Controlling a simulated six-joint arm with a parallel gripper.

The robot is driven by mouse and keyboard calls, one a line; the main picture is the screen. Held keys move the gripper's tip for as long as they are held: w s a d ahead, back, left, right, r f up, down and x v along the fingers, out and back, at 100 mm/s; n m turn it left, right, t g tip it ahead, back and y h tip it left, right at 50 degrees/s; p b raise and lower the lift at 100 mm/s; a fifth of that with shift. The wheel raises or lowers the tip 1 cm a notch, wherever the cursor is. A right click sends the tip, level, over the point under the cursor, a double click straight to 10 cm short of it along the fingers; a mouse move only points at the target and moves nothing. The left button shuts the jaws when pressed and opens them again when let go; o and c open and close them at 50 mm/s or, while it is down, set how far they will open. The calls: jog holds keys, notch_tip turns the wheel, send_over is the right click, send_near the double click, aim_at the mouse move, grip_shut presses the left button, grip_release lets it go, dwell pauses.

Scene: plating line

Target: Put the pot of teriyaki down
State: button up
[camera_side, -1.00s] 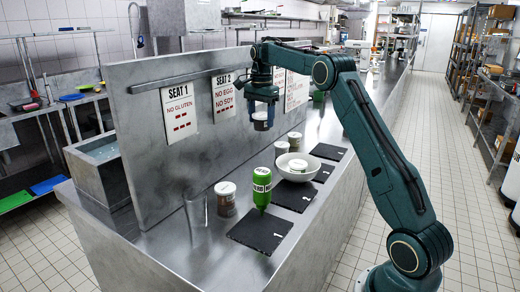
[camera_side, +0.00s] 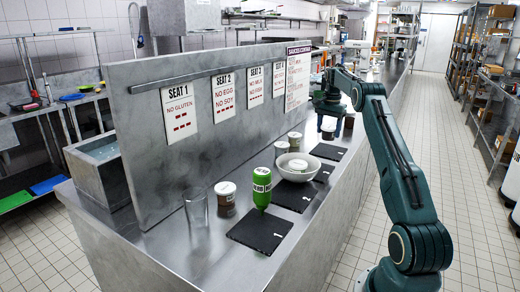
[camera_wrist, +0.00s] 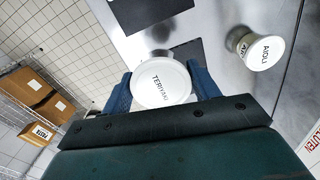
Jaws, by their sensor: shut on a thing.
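The pot of teriyaki (camera_wrist: 163,82) has a white lid lettered TERIYAKI and sits between the two blue fingers of my gripper (camera_wrist: 163,92) in the wrist view. In the side view my gripper (camera_side: 328,108) points down over the far part of the steel counter (camera_side: 205,262), shut on the pot (camera_side: 328,128). I cannot tell how large the gap is between the pot's base and the counter. The pot's lower side is hidden in the wrist view.
An aioli pot (camera_wrist: 262,50) stands to the right in the wrist view. Black slates (camera_side: 260,233) line the counter's front. Nearer are a bowl (camera_side: 296,170), a green bottle (camera_side: 262,190), a glass (camera_side: 196,210) and lidded pots (camera_side: 225,195). The sign panel (camera_side: 150,150) runs behind.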

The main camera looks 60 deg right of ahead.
aim_at(329, 127)
jog(key=shift+s+d, duration=0.1)
jog(key=shift+f, duration=4.05)
jog(key=shift+f, duration=0.25)
jog(key=o, duration=1)
jog(key=shift+r, duration=0.1)
notch_tip(329, 127, up, 12)
jog(key=shift+r, duration=0.15)
jog(key=shift+r, duration=0.1)
